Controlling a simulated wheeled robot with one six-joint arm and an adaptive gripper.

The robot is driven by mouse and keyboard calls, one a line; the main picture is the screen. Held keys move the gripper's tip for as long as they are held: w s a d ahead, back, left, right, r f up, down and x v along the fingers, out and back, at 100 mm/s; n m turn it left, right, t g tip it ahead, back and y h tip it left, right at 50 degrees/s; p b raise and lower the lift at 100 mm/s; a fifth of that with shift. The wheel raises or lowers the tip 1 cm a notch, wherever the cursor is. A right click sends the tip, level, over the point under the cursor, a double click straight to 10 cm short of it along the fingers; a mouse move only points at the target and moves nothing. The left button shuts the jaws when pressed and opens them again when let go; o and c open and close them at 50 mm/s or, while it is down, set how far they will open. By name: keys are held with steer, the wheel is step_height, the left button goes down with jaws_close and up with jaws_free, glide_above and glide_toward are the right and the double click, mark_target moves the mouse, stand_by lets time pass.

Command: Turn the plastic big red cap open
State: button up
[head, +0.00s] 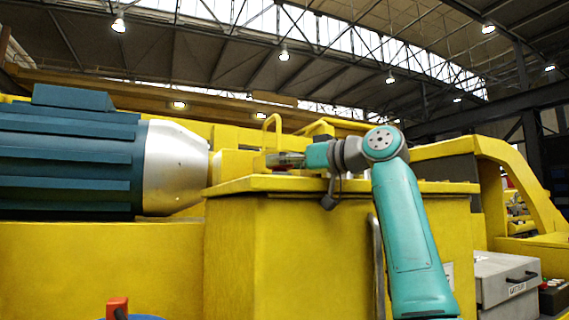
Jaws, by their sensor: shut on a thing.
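My gripper (272,161) is at the end of my teal arm, over the top of the yellow cabinet. It reaches in from the right, held roughly level. It is shut on the big red cap (280,172), of which only a small dull red part shows under the fingers. The fingers and the cabinet's top edge hide most of the cap. How far the cap is turned cannot be told from this distance.
The yellow cabinet (300,250) has a protruding top edge below my gripper. A yellow bent handle (273,125) rises just behind it. A large blue motor (65,160) with a silver cone (175,165) is at left. A grey box (505,285) stands at lower right.

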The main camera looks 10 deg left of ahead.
steer(key=o, duration=1.1)
steer(key=shift+o, duration=0.2)
steer(key=shift+d, duration=0.1)
steer(key=v, duration=1.1)
steer(key=shift+s+d, duration=0.25)
steer(key=shift+d, duration=0.05)
